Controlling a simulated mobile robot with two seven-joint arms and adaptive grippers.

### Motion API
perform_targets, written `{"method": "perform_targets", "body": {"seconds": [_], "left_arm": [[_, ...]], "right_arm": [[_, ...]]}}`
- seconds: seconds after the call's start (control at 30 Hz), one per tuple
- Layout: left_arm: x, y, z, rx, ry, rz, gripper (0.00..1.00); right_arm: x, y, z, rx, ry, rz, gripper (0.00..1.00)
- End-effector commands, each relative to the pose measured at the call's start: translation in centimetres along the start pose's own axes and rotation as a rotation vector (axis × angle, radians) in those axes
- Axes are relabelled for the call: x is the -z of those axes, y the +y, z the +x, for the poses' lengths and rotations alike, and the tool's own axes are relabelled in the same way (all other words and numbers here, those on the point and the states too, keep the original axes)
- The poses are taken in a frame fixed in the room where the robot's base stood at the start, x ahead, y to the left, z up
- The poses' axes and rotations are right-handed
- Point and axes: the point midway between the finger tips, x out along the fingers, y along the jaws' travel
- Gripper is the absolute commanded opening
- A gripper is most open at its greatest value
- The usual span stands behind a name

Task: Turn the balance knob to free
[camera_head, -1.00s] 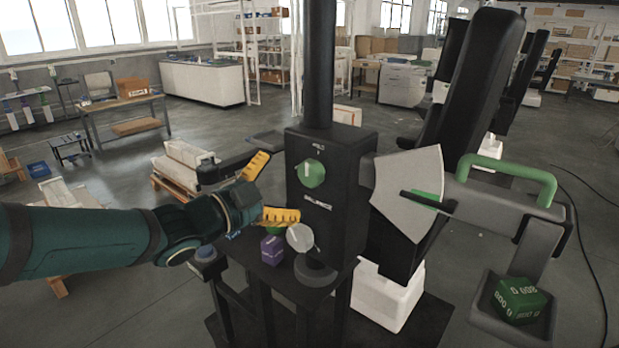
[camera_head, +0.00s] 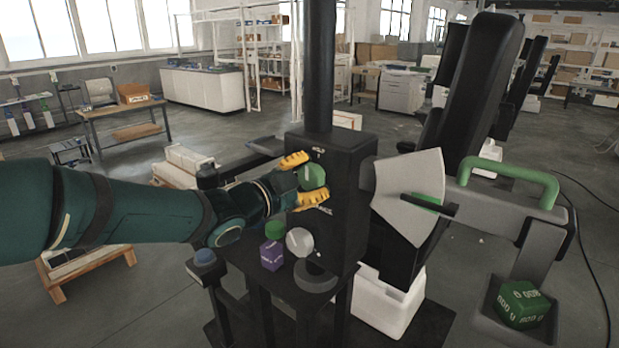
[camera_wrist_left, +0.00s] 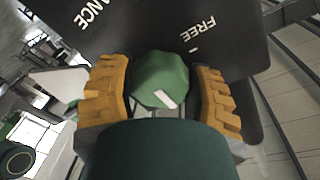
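The green balance knob (camera_head: 311,177) sits on the front of the black box (camera_head: 345,200). In the left wrist view the knob (camera_wrist_left: 158,78) carries a white mark near its lower edge, pointing away from the printed FREE label (camera_wrist_left: 198,30) and its tick. My left gripper (camera_head: 302,181) is at the knob, its yellow fingers on either side of it. In the left wrist view the gripper (camera_wrist_left: 163,95) is open around the knob, with a narrow gap on the right; contact on the left is unclear. My right gripper is not visible.
Below the knob a purple block (camera_head: 271,255) and a pale round piece (camera_head: 299,242) sit on the black stand. A fan-shaped grey plate (camera_head: 411,190) and a green handle (camera_head: 508,180) are to the right. A green weight (camera_head: 520,304) lies in the pan at far right.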

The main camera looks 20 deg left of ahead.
Motion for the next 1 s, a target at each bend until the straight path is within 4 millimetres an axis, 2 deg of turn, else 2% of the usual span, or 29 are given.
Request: {"method": "perform_targets", "body": {"seconds": [0.47,0.67,1.0], "left_arm": [[-0.03,0.02,-0.02,0.006,0.006,-0.067,0.18],[-0.04,0.09,-0.02,0.016,0.017,-0.198,0.18],[-0.08,0.19,-0.02,0.042,0.043,-0.514,0.18]], "right_arm": [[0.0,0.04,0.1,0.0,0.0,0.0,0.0],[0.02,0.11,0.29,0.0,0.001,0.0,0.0],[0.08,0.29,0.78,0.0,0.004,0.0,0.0]]}}
